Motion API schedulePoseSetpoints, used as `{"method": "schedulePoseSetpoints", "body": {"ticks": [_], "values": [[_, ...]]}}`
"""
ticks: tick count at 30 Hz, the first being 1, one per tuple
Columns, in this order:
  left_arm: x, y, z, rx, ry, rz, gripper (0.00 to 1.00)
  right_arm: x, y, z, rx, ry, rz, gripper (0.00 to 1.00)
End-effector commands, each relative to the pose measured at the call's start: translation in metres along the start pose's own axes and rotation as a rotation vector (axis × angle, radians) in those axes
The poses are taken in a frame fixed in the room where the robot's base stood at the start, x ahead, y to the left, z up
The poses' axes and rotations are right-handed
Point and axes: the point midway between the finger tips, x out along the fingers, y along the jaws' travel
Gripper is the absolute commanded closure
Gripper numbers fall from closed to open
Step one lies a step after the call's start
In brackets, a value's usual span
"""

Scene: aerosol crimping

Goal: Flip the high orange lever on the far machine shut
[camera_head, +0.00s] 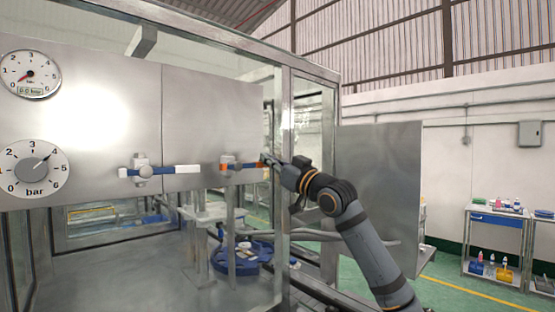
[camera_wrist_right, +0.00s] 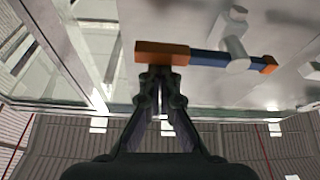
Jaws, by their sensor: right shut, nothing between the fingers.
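The orange lever (camera_head: 246,166) sits high on the grey panel of the machine. Its blue bar lies about level, with an orange grip at the right end and a small orange end by the grey valve body. In the right wrist view the orange grip (camera_wrist_right: 155,50) is just beyond my fingertips. My right gripper (camera_head: 266,160) is shut and empty at the grip end; its fingers (camera_wrist_right: 162,78) are close to the grip, but I cannot tell if they touch. My left gripper is not in view.
A second lever with a white grip (camera_head: 188,169) is left of the orange one. Two gauges, the lower one (camera_head: 33,168) marked bar, are at far left. A metal frame post (camera_head: 283,105) stands close to my right arm. A blue round fixture (camera_head: 240,258) is below.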

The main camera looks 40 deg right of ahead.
Motion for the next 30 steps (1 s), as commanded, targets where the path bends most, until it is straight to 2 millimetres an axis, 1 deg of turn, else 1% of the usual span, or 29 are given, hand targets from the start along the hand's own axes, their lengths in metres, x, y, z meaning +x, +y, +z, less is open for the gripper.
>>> {"method": "schedulePoseSetpoints", "body": {"ticks": [1,5,10,11,12,17,24,27,30], "values": [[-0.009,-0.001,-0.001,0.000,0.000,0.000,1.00,0.004,0.001,-0.007,0.001,-0.003,0.001,1.00],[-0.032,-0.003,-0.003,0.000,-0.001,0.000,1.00,0.013,0.002,-0.026,0.000,0.001,0.001,1.00],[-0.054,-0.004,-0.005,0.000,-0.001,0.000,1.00,0.022,0.003,-0.044,-0.002,0.004,0.003,1.00],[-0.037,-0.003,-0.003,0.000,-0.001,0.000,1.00,0.012,0.002,-0.032,-0.007,0.004,0.005,1.00],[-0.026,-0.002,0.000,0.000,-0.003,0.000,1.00,0.004,0.002,-0.029,-0.009,0.004,0.005,1.00],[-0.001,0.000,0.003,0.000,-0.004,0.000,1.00,-0.021,0.001,-0.028,-0.010,0.005,0.005,1.00],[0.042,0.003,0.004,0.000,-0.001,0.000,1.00,-0.061,-0.001,-0.027,-0.009,0.006,0.006,1.00],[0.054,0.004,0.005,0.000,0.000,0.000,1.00,-0.073,-0.001,-0.030,-0.008,0.008,0.005,1.00],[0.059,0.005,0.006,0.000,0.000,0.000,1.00,-0.079,-0.001,-0.033,-0.005,0.008,0.004,1.00]]}}
